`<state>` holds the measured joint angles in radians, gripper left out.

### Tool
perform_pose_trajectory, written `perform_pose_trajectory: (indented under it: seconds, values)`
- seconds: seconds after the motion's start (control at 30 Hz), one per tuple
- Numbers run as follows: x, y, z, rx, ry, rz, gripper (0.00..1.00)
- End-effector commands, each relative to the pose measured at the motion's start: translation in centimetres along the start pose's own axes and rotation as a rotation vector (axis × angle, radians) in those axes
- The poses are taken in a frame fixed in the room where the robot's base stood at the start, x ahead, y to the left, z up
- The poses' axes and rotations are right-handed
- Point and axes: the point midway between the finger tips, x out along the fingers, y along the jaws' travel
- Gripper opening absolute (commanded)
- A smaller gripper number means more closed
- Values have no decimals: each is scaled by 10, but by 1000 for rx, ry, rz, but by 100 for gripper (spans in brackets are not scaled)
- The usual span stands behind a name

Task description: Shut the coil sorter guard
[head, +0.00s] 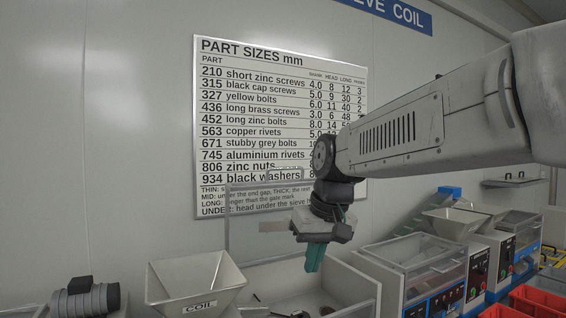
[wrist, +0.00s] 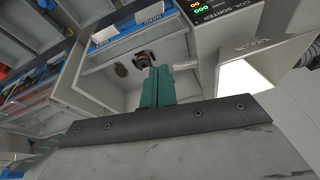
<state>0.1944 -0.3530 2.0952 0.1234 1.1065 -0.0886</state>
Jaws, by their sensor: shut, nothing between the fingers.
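The coil sorter guard (head: 229,222) is a clear panel in a thin grey frame. In the head view it stands raised, upright at the back of the coil sorter, with the parts chart showing through it. The coil sorter (head: 365,287) is an open pale box below it, and its lettered side shows in the wrist view (wrist: 232,38). My gripper (head: 313,262) points down over the box, in front of the guard's right part. Its teal fingers are shut and empty in the wrist view (wrist: 158,75). I cannot tell whether it touches the guard.
A pale hopper marked COIL (head: 196,277) stands at the left of the box, with a dark motor (head: 86,297) beyond it. Another sorter with a clear cover (head: 412,255) stands close on the right. Red bins (head: 535,300) are at the lower right.

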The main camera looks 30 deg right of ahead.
Motion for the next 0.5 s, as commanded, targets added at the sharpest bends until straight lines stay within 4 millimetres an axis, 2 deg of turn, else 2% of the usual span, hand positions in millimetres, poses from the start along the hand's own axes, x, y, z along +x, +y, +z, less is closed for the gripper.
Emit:
perform_pose_trajectory:
  seconds: [0.03, 0.07, 0.1, 0.2, 0.23, 0.3, 0.37, 0.43, 0.5]
  values:
    - [-13, 7, -50, 7, 72, -12, 0]
    - [-22, 11, -79, 7, 122, -18, 0]
    - [-35, 16, -115, 2, 191, -26, 0]
    - [-71, 29, -195, -22, 360, -35, 0]
    - [-84, 32, -215, -31, 411, -36, 0]
    - [-112, 35, -253, -59, 518, -33, 0]
    - [-138, 33, -276, -86, 601, -29, 0]
    - [-166, 29, -291, -116, 679, -23, 0]
    - [-181, 27, -298, -139, 726, -15, 0]
